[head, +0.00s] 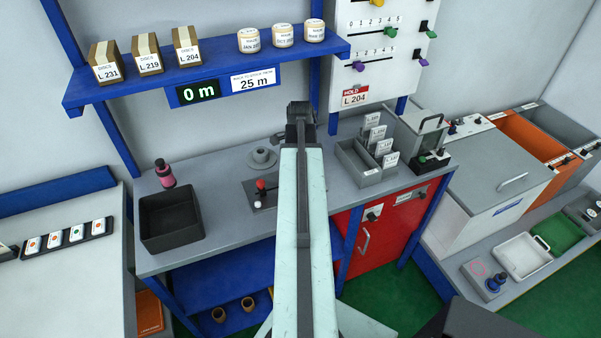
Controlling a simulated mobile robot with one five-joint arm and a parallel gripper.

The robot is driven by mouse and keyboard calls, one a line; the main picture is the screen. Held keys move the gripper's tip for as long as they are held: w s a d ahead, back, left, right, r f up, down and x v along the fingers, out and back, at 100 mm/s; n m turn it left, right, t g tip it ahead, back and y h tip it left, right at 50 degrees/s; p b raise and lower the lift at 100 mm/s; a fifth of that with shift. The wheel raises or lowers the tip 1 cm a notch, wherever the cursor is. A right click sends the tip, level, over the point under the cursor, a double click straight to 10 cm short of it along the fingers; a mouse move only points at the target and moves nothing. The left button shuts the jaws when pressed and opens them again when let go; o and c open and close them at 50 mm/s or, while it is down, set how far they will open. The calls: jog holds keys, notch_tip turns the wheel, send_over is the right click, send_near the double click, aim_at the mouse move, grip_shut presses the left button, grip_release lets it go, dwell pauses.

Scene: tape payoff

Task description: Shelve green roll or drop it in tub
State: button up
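I cannot make out a green roll anywhere in the head view; my arm hides part of the bench. A black open tub (172,238) stands at the left end of the grey bench, and its visible inside looks empty. A blue shelf (215,88) above the bench holds three brown boxes labelled L.231 (105,64), L.219 (147,56) and L.204 (186,48), with three pale labelled jars (283,36) to their right. My gripper (300,108) is at the far end of my arm, over the back of the bench and below the shelf. Its fingers are too unclear to read.
A grey round holder (262,159), a red-knobbed lever (261,186) and a pink-and-black tool (165,174) are on the bench. A grey card tray (358,165) stands to the right. The display (197,93) reads 0 m. Two brown rings (248,304) lie on the lower blue shelf.

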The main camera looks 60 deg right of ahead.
grip_shut()
jog(key=shift+a, duration=0.15)
jog(key=shift+r, duration=0.1)
jog(key=shift+r+p, duration=3.5)
jog(key=shift+p, duration=0.05)
